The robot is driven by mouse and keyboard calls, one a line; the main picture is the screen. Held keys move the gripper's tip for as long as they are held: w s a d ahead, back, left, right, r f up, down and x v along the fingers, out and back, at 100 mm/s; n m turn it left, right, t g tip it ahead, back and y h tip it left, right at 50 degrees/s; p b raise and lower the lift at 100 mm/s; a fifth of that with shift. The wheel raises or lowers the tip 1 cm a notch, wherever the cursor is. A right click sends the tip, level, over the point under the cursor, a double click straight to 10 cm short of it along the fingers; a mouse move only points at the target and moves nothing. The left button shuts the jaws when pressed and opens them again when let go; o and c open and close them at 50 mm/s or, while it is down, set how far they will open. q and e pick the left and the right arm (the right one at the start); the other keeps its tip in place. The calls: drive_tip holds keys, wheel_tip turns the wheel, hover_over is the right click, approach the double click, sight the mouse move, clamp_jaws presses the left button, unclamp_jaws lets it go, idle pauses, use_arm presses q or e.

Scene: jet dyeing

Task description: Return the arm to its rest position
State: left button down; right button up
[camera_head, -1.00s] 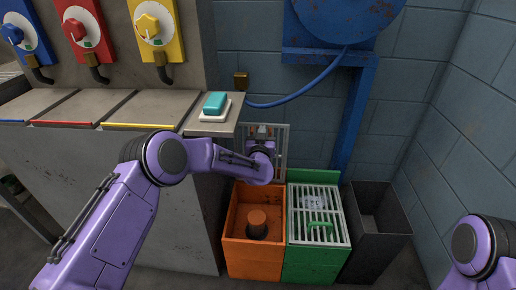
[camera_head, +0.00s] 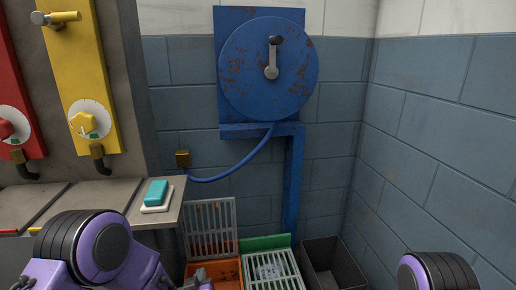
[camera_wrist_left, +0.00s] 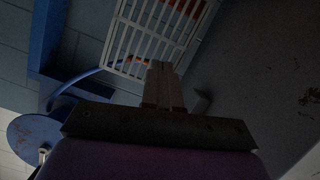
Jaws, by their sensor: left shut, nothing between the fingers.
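My left arm comes in at the bottom left of the head view, below the counter. Its gripper (camera_head: 197,279) shows only in small part at the bottom edge. In the left wrist view the left gripper's fingers (camera_wrist_left: 163,75) are together with nothing between them, in front of a pale grate (camera_wrist_left: 150,35). Of my right arm, only one purple and black joint shows at the bottom right of the head view; its gripper is out of frame.
A teal soap bar (camera_head: 156,192) sits in a white dish on the counter. A green crate (camera_head: 266,242), an orange crate (camera_head: 229,272) and a dark bin (camera_head: 333,262) stand below. A blue reel (camera_head: 268,69) with a hose (camera_head: 228,172) hangs on the wall.

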use_arm(q)
drive_tip(key=s+a+f+n+g, duration=0.1)
drive_tip(key=s+a+f+g, duration=0.35)
drive_tip(key=s, duration=0.75)
drive_tip(key=s+a+f+g+y, duration=0.1)
drive_tip(key=s+a+f+g, duration=0.35)
drive_tip(key=s, duration=0.75)
drive_tip(key=s+a+f+n+g, duration=0.15)
drive_tip(key=s+f, duration=0.45)
drive_tip(key=s, duration=0.6)
wheel_tip(320, 180, up, 19)
drive_tip(key=p, duration=2)
drive_tip(key=shift+s+a+g, duration=0.15)
drive_tip(key=shift+a+g, duration=0.2)
